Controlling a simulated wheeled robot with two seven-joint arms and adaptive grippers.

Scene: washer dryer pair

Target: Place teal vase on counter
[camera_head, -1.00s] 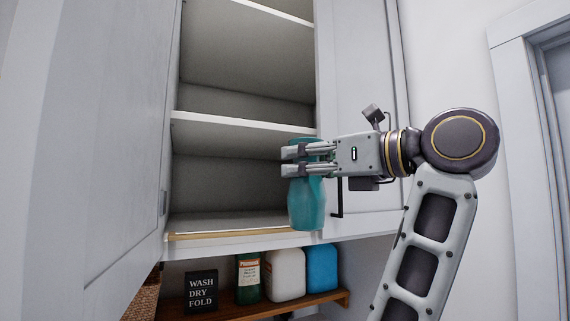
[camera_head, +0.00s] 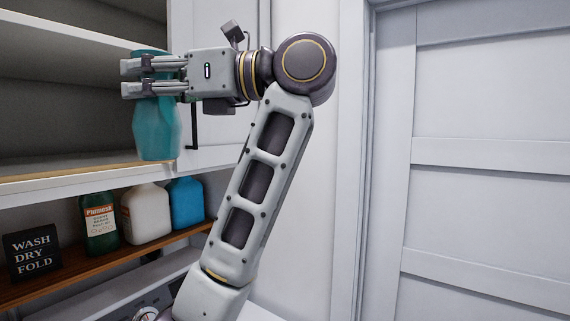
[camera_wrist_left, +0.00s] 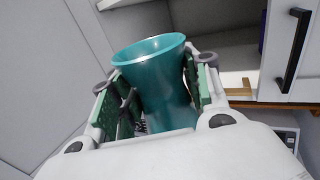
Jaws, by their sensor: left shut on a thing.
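The teal vase (camera_head: 157,130) hangs upright in my left gripper (camera_head: 130,78), in front of the open cabinet at the left of the head view. The gripper's fingers are shut around the upper part of the vase, below its rim. In the left wrist view the vase (camera_wrist_left: 158,85) stands between the two green finger pads, with its open mouth showing. The vase is clear of the wooden shelf below. No counter can be clearly made out. My right gripper is not in view.
The cabinet shelf edge (camera_head: 75,180) lies behind the vase. Below, a wooden shelf (camera_head: 110,262) holds a dark sign (camera_head: 33,252), a green bottle (camera_head: 100,225), a white jug (camera_head: 147,215) and a blue jug (camera_head: 186,200). A panelled door (camera_head: 490,200) fills the right.

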